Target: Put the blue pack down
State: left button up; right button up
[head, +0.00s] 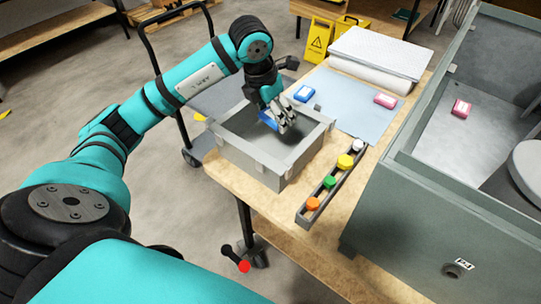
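My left gripper (279,122) points down into the open grey box (262,163) on the wooden table. It appears shut on a blue pack (267,120), which shows beside the fingers inside the box opening and is partly hidden by them. I cannot tell whether this pack touches the box floor. Another blue pack (304,93) with a white label lies on the light blue mat (345,106), just behind the box. My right gripper is out of view.
A pink pack (385,100) lies on the mat and another pink pack (461,108) inside the grey analyser housing (400,190). A rack (328,190) with several coloured caps stands right of the box. A white ribbed block (380,55) is at the back.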

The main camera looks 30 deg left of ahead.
pick_arm(q)
jog(key=shift+a+f+n, duration=0.4)
jog(key=shift+f+n, duration=0.15)
jog(key=shift+n, duration=0.05)
send_over(272, 148)
jog(key=shift+n+y, duration=0.3)
jog(key=f, duration=0.4)
jog(key=s+f, duration=0.1)
jog(key=f, duration=0.1)
jog(key=shift+a, duration=0.1)
notch_tip(272, 148, down, 4)
jog(key=shift+f, duration=0.1)
jog(key=o, duration=1.2)
jog(key=shift+f, duration=0.1)
jog(key=shift+c, duration=0.2)
